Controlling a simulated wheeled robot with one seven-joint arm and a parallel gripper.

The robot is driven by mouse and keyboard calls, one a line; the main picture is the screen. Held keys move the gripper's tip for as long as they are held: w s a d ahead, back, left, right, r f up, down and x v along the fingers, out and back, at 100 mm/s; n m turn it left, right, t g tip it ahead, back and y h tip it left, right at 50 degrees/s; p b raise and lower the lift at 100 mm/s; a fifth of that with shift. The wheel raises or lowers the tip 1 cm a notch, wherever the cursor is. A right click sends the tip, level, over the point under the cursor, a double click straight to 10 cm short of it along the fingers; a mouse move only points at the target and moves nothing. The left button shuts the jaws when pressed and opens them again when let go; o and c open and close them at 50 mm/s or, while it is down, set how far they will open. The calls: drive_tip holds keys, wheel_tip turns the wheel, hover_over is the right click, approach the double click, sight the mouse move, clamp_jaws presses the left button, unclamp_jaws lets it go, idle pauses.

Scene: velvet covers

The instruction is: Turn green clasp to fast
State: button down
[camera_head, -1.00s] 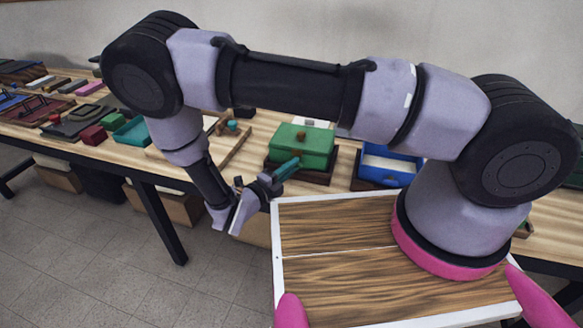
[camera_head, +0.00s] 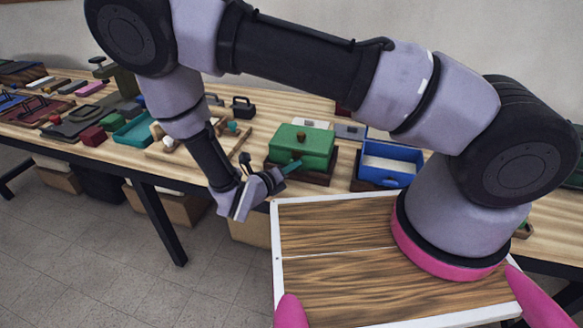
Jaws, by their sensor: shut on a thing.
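A green box (camera_head: 304,144) with a brown knob on its lid sits on a dark base near the front edge of the table. The green clasp (camera_head: 292,166), a small teal-green bar, shows at the box's lower front left. My gripper (camera_head: 281,174) is at the front left of the box, reaching in from the left, and is shut on the clasp's near end. The fingertips are small and dark here, so the exact grip is hard to see. The clasp's pivot cannot be made out.
A blue open box (camera_head: 390,163) stands right of the green box. A teal tray (camera_head: 133,131), a dark red block (camera_head: 93,136) and a small black handled piece (camera_head: 243,106) lie to the left. My arm spans above the table. Free floor lies at front left.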

drive_tip(key=m+y, duration=0.2)
drive_tip(key=m, duration=0.1)
drive_tip(key=shift+d, duration=0.15)
drive_tip(key=shift+s+m+t+y, duration=0.1)
drive_tip(key=shift+m+t+y, duration=0.3)
drive_tip(key=shift+m+y, duration=0.6)
drive_tip(key=shift+r+m, duration=0.1)
drive_tip(key=shift+m, duration=0.3)
drive_tip(key=c, duration=0.8)
unclamp_jaws()
drive_tip(key=shift+c, duration=0.2)
